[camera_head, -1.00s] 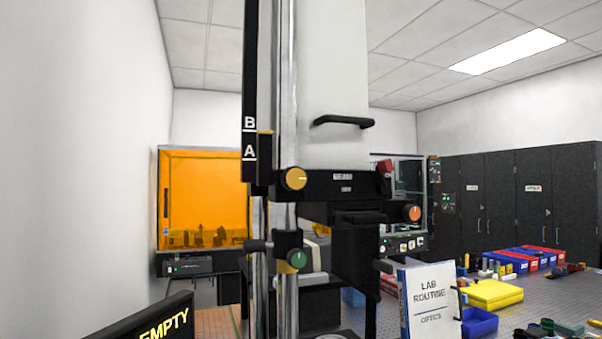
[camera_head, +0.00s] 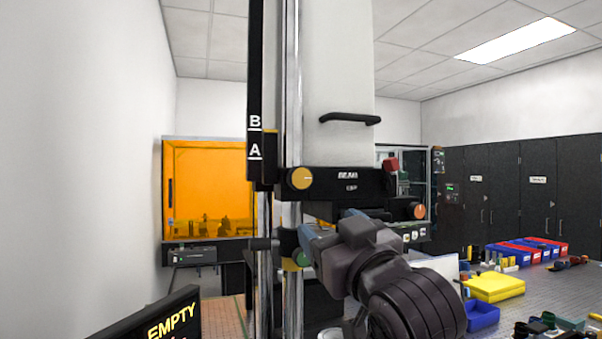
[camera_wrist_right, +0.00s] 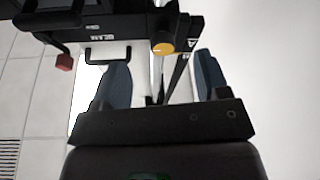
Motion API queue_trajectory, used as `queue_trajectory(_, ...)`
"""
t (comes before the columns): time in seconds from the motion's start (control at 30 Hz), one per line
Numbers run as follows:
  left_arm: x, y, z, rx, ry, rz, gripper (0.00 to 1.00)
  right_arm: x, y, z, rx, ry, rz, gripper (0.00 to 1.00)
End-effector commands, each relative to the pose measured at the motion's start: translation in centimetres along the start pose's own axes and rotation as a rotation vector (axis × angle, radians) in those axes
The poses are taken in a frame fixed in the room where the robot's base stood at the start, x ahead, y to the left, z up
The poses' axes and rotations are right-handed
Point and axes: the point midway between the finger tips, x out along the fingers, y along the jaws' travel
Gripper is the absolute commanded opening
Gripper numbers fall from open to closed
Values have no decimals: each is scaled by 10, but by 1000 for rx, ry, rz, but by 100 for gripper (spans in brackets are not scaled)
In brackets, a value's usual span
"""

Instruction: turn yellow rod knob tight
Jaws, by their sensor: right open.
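The yellow knob (camera_head: 300,178) is a round knob with a pale index line, on the black carriage at the chrome rod in the head view. It also shows in the right wrist view (camera_wrist_right: 163,47), beyond and between the fingertips. My right gripper (camera_head: 327,226) is below and slightly right of the yellow knob in the head view, open and apart from it. Its two blue-grey fingers (camera_wrist_right: 160,70) are spread with nothing between them. My left gripper is not in view.
A green knob (camera_head: 302,257) sits lower on the rod, close to my right fingers in the picture. An orange knob (camera_head: 418,211) and a red knob (camera_head: 390,165) are at the right of the carriage. A black display reading EMPTY (camera_head: 165,318) stands at lower left.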

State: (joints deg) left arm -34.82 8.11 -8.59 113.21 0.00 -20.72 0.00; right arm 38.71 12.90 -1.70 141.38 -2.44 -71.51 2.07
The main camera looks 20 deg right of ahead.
Motion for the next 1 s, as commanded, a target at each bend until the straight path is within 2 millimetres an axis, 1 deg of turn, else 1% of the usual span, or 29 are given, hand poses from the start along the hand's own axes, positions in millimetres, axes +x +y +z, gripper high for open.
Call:
queue_trajectory(0.03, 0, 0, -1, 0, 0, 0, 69, 0, 1, -16, -1, 30, 1, 68)
queue_trajectory(0.1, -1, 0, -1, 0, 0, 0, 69, -1, 1, -28, -2, 56, 3, 68)
queue_trajectory(0.2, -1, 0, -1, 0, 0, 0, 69, -1, 2, -38, -2, 73, 4, 68)
queue_trajectory(0.27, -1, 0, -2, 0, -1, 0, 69, 1, 2, -40, -2, 77, 5, 68)
queue_trajectory(0.37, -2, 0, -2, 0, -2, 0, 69, 9, 2, -41, -2, 77, 5, 68)
queue_trajectory(0.47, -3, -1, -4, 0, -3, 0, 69, 23, 2, -41, -2, 75, 5, 68)
queue_trajectory(0.63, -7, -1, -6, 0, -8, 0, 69, 53, 2, -44, -3, 74, 5, 68)
queue_trajectory(0.8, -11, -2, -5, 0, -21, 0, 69, 80, 2, -46, -3, 74, 5, 68)
queue_trajectory(1.0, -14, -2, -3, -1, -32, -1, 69, 100, 2, -47, -3, 75, 5, 68)
